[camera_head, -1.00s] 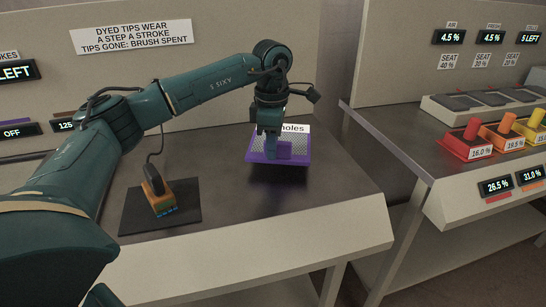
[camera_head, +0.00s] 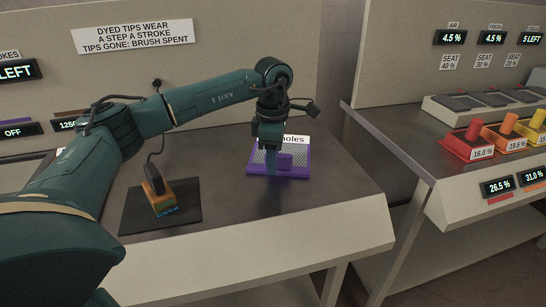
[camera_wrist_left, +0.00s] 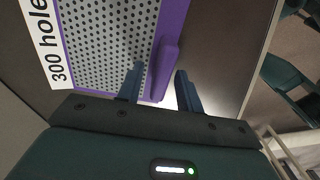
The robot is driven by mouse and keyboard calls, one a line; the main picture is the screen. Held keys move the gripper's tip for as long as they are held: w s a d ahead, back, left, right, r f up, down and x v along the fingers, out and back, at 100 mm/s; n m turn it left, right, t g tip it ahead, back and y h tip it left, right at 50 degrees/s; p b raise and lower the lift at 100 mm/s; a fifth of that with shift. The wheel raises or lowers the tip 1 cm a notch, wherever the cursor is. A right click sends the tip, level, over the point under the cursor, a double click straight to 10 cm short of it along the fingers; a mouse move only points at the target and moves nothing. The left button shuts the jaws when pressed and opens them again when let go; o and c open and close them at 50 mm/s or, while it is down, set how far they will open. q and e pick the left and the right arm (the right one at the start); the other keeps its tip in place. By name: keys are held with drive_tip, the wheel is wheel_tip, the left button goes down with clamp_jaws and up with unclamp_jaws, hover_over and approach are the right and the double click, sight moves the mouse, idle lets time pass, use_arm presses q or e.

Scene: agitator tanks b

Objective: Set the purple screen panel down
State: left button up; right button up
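The purple screen panel (camera_head: 303,167), a purple frame around a perforated sheet, lies on the grey bench top in the head view. Its raised purple handle (camera_head: 286,160) faces my left gripper (camera_head: 273,162). In the left wrist view the panel's perforated sheet (camera_wrist_left: 105,40) fills the upper middle, with a "300 holes" label beside it. The handle (camera_wrist_left: 164,68) lies between the two fingers of my left gripper (camera_wrist_left: 160,86), which stand apart with a gap showing beside the handle. My right gripper is not in view.
A brush with an orange block (camera_head: 158,193) stands on a dark mat (camera_head: 185,208) to the left. The bench's front edge is below the panel. Across a gap on the right, another bench holds red, orange and yellow handled pieces (camera_head: 470,146).

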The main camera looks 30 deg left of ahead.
use_arm(q)
drive_tip(key=shift+r, duration=0.1)
wheel_tip(320, 180, up, 12)
drive_tip(key=p, duration=0.1)
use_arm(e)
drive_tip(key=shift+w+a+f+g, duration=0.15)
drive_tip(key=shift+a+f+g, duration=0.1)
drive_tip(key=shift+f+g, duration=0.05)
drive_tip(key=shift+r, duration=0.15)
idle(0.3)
